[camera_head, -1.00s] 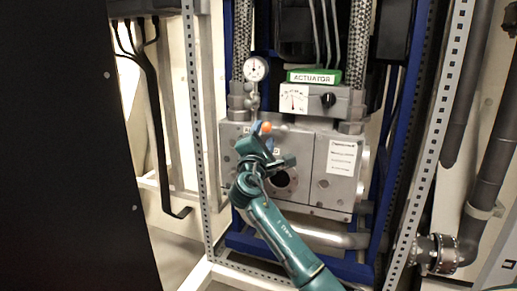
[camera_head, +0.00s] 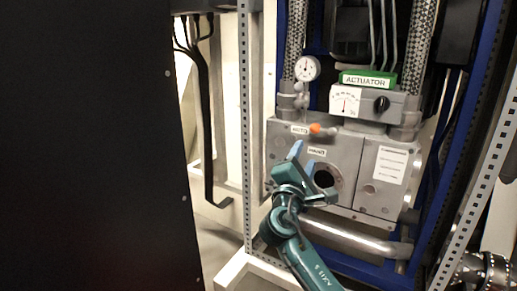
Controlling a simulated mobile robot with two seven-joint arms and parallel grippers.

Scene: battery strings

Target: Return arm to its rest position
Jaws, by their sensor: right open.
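My right arm comes in from the bottom, teal. Its gripper (camera_head: 310,160) is open and empty in front of the grey valve housing (camera_head: 345,145), below an orange-tipped lever (camera_head: 315,129). The lever lies between the AUTO label (camera_head: 300,130) and the wall of the housing, with a visible gap to the gripper's fingers. The HAND label (camera_head: 317,151) shows just above the fingers. A round dark opening (camera_head: 325,177) is partly hidden behind the gripper. My left gripper is not in view.
A black panel (camera_head: 90,150) fills the left side. Perforated metal posts (camera_head: 246,130) and a blue frame (camera_head: 440,170) flank the housing. A pressure gauge (camera_head: 307,68), the green ACTUATOR box (camera_head: 368,80) and a metal pipe (camera_head: 350,236) are close by.

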